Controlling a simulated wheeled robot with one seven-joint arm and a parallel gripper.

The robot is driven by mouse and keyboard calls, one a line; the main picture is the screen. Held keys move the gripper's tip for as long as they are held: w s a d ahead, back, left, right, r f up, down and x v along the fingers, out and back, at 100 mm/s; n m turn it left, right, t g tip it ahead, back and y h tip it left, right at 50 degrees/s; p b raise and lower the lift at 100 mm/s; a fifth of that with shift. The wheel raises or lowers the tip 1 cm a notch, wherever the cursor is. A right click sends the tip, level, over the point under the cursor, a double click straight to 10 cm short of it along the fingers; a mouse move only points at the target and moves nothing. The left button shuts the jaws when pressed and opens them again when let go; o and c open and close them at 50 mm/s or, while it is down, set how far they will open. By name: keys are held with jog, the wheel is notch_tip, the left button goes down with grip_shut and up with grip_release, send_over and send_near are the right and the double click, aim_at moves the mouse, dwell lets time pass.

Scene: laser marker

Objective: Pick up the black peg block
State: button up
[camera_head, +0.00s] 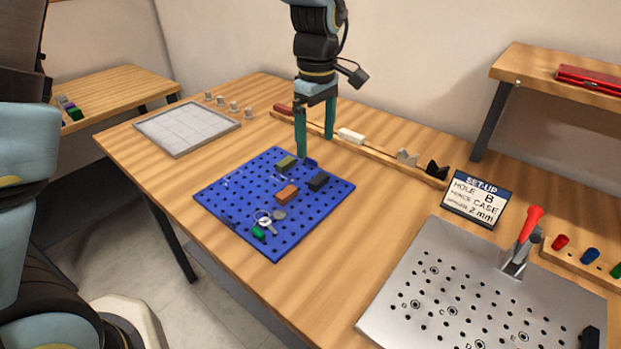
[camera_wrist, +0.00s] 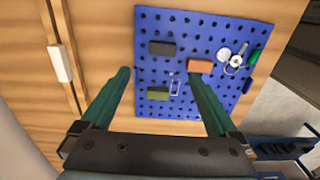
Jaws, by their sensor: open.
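The black peg block (camera_head: 318,181) sits on the blue pegboard (camera_head: 221,196), near its right corner. In the wrist view the black block (camera_wrist: 162,47) lies at the pegboard's upper left, beyond the fingertips. My gripper (camera_head: 316,146) is open and empty, with its teal fingers pointing down over the far edge of the pegboard. In the wrist view my gripper's fingers (camera_wrist: 160,78) are spread wide, with the olive block between them and the black block farther ahead. Nothing touches the fingers as far as I can see.
An orange block (camera_head: 287,194), olive block (camera_head: 286,163), keys (camera_head: 266,221) and green piece (camera_head: 259,233) share the pegboard. A wooden rail (camera_head: 376,149) runs behind it. A sign (camera_head: 477,198) and metal hole plate (camera_head: 400,320) stand right; a grey grid tray (camera_head: 186,128) lies left.

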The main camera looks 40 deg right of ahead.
aim_at(316, 177)
notch_tip(316, 177, down, 3)
jog(key=shift+f+p, duration=0.2)
jog(key=shift+p, duration=0.1)
jog(key=shift+s+a+f+p, duration=0.15)
jog(key=shift+f+p, duration=0.45)
jog(key=shift+f, duration=0.8)
jog(key=shift+s+d+f+p, duration=0.1)
jog(key=shift+f+p, duration=0.45)
jog(key=shift+f, duration=0.8)
jog(key=c, duration=1.4)
